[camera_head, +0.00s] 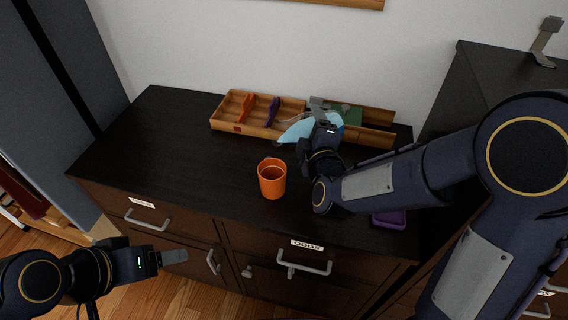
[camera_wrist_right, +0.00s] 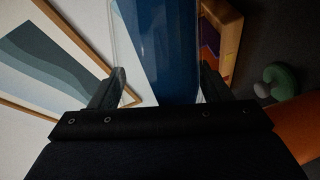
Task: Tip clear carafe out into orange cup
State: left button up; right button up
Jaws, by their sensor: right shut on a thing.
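The orange cup (camera_head: 272,181) stands upright on the dark cabinet top in the head view. Its side also fills the lower right of the wrist view (camera_wrist_right: 299,126). The clear carafe (camera_head: 298,129) holds blue contents and is partly hidden behind my right gripper (camera_head: 317,108). My right gripper is shut on the carafe, whose blue body (camera_wrist_right: 166,45) lies between the fingers in the wrist view. The carafe looks tilted and is behind and right of the cup, apart from it. My left gripper (camera_head: 174,257) hangs empty in front of the cabinet; its finger gap is not clear.
A wooden divided tray (camera_head: 226,124) with orange and purple items lies behind the cup, against the wall. A green item (camera_head: 350,114) sits at the tray's right part. A purple container (camera_head: 390,219) is at the front right. The cabinet top's left side is clear.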

jog(key=shift+r+n+t+p, duration=0.4)
jog(key=shift+r+n+p, duration=0.1)
jog(key=shift+r+n, duration=0.3)
dwell(5.5)
dwell(0.5)
jog(key=shift+f+m+g+b, duration=0.4)
jog(key=shift+f+m+b, duration=0.05)
jog(key=shift+f+m, duration=0.45)
jog(key=shift+a+f+m+g+y+b, duration=0.2)
jog(key=shift+f+m+g+y+b, duration=0.3)
jog(key=shift+f+m, duration=0.55)
